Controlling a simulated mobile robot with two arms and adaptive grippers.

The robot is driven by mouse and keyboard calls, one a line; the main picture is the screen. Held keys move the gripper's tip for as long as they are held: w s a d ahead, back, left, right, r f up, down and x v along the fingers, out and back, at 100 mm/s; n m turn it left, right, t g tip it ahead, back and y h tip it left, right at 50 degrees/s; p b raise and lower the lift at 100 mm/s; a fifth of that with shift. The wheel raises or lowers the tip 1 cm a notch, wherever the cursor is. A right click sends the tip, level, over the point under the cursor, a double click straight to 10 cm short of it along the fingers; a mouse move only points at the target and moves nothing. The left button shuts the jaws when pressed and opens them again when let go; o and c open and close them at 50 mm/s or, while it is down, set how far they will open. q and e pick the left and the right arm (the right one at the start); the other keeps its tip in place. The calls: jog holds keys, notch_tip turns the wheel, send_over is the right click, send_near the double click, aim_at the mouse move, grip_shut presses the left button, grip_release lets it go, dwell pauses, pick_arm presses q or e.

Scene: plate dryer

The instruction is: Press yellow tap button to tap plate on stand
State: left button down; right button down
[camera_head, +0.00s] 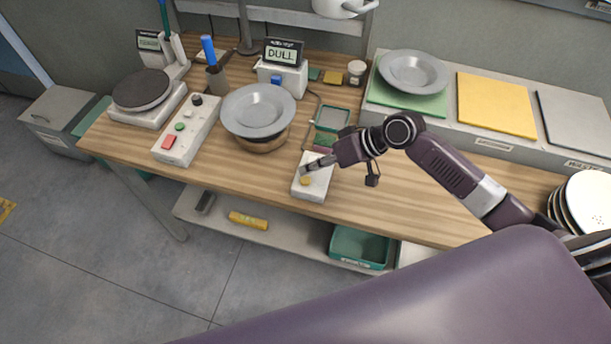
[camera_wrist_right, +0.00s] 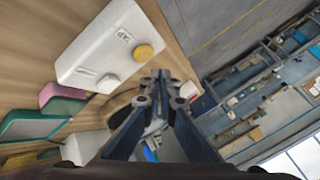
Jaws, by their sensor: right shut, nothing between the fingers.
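The yellow tap button (camera_head: 305,181) sits on a small white box (camera_head: 312,189) near the table's front edge. A grey plate (camera_head: 258,108) rests on a brown bowl-shaped stand (camera_head: 262,144) left of the box. My left gripper is not in view.
Left of the stand is a control box (camera_head: 187,128) with red and green buttons. A display reading "DULL" (camera_head: 284,52) stands behind. Another grey plate (camera_head: 413,70) lies on a green mat; a yellow mat (camera_head: 495,103) is beside it. Stacked white plates (camera_head: 590,203) stand far right.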

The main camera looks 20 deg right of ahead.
aim_at(309, 180)
notch_tip(309, 180, up, 4)
jog(key=p, duration=0.3)
jog(key=shift+r, duration=0.1)
dwell(0.6)
